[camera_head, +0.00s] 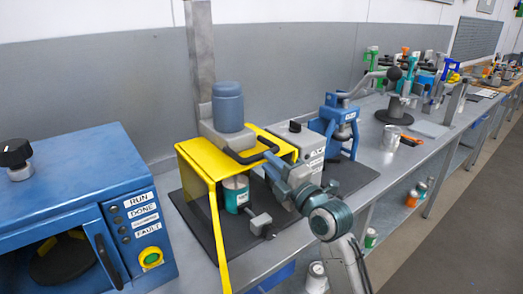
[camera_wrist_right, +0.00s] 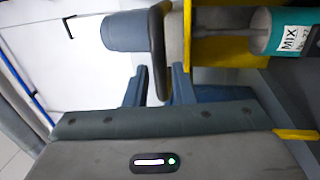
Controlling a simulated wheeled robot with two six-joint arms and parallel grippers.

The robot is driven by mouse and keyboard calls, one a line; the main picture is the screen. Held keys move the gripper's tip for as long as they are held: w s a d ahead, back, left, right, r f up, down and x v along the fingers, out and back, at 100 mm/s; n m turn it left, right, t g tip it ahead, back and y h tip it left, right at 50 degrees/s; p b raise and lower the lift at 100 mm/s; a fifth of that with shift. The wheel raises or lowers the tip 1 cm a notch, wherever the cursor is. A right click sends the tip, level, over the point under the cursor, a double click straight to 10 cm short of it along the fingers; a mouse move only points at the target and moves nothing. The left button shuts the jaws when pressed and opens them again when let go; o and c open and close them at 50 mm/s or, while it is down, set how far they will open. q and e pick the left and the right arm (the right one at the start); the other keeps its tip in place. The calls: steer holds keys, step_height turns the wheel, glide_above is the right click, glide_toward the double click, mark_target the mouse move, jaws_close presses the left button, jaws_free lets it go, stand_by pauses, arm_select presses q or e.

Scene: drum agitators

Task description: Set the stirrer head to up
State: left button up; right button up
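The stirrer head is a grey block with a blue motor (camera_head: 228,107), low on a tall grey column (camera_head: 200,50), just above a yellow guard (camera_head: 205,160). A dark handle (camera_head: 245,156) loops from its front. In the right wrist view the motor (camera_wrist_right: 125,31) and handle (camera_wrist_right: 157,50) lie sideways. A thin shaft runs toward the teal can (camera_head: 236,192) labelled MIX, also in the wrist view (camera_wrist_right: 285,35). My right gripper (camera_head: 270,158) is at the handle; its fingers (camera_wrist_right: 158,82) are apart, with the handle's end between them and a narrow gap showing. My left gripper is out of view.
A blue cabinet (camera_head: 70,190) with a RUN/DONE/FAULT panel stands at left. A grey control box (camera_head: 297,140) is close behind my right arm, with a blue press (camera_head: 338,120) beyond. A clamp (camera_head: 260,222) sticks out below the guard. The grey wall is behind.

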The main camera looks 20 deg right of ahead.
steer(key=shift+p+x, duration=0.5)
steer(key=shift+x, duration=1.6)
jaws_close()
steer(key=shift+r, duration=0.1)
step_height(320, 180, up, 17)
steer(key=p, duration=0.6)
